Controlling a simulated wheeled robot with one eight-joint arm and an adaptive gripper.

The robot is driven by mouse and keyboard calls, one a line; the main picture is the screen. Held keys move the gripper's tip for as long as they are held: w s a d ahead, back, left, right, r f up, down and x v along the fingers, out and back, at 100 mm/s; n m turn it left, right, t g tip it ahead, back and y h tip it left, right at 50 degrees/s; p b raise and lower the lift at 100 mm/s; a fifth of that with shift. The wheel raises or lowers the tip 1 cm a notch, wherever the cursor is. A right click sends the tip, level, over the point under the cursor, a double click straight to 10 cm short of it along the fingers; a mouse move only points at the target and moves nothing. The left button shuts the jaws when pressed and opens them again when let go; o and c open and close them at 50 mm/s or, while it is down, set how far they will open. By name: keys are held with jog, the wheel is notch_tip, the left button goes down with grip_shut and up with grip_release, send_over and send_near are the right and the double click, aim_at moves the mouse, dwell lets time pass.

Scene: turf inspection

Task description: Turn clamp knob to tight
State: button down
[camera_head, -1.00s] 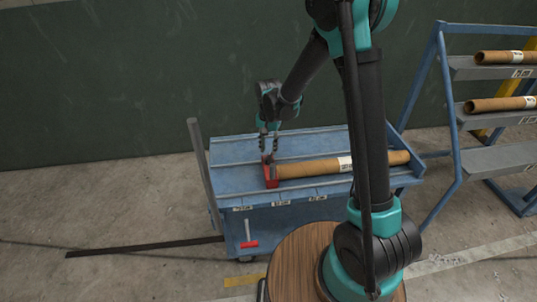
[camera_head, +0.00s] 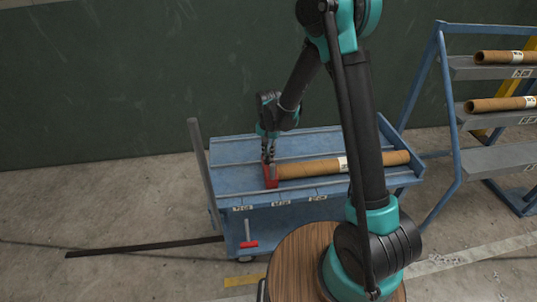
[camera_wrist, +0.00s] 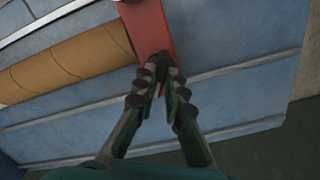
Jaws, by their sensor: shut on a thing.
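The red clamp (camera_head: 271,181) stands at the left end of a brown cardboard tube (camera_head: 312,168) on the blue cart. The dark clamp knob (camera_wrist: 153,58) shows at the clamp's near end, partly hidden by the fingers. My gripper (camera_head: 269,157) points down over the clamp. In the wrist view my gripper (camera_wrist: 157,82) is shut on the knob. The knob's turn angle cannot be told.
The blue cart (camera_head: 232,185) has raised ridges and a grey post (camera_head: 200,165) at its left. A blue rack (camera_head: 440,100) with more tubes stands at the right. A dark green wall (camera_head: 130,80) is behind. A dark bar (camera_head: 140,246) lies at the floor on the left.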

jog(key=shift+n, duration=0.3)
jog(key=n, duration=1.1)
jog(key=shift+n, duration=0.4)
jog(key=n, duration=1.1)
jog(key=shift+n, duration=0.3)
jog(key=c, duration=1.6)
grip_release()
